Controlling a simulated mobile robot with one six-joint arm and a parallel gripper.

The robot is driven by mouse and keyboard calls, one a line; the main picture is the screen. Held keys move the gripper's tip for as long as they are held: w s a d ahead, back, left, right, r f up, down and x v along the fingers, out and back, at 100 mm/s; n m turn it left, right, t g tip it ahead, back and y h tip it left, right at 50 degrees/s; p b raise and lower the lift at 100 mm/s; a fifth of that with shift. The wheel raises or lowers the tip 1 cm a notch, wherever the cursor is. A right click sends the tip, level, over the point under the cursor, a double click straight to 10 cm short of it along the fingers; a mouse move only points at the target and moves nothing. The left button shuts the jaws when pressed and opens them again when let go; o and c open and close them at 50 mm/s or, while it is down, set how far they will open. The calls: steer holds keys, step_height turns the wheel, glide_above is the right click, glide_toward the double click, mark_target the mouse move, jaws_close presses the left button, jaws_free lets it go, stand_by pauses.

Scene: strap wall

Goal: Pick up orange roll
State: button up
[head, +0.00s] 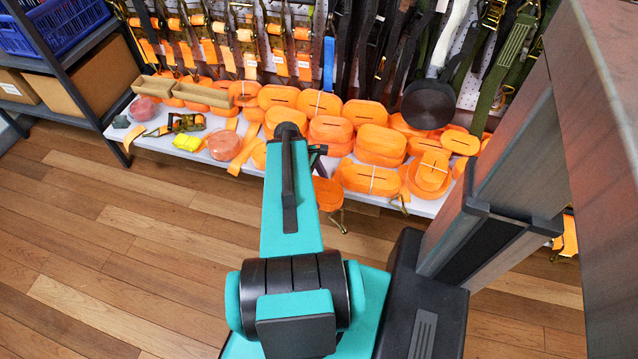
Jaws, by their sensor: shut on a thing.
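Many orange strap rolls (372,140) lie in stacks along a white shelf (425,206) below the hanging straps. My gripper (317,160) is at the front of the shelf, partly hidden behind my teal arm. It is shut on an orange roll (328,194), which shows just below it, in front of the shelf's edge. The fingertips are too hidden to show the exact contact. A metal hook hangs below this roll.
Wooden trays (205,94), pinkish rolls (224,145) and a yellow item (187,142) lie at left. A rack holds a blue crate (55,22) and a cardboard box (92,80). The wooden floor at left is clear.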

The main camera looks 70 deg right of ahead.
steer(key=shift+s+a+r+p, duration=0.25)
steer(key=shift+a+p, duration=0.4)
steer(key=shift+p, duration=1)
steer(key=shift+a+f+p, duration=0.15)
steer(key=shift+a+p, duration=0.05)
steer(key=shift+p, duration=0.2)
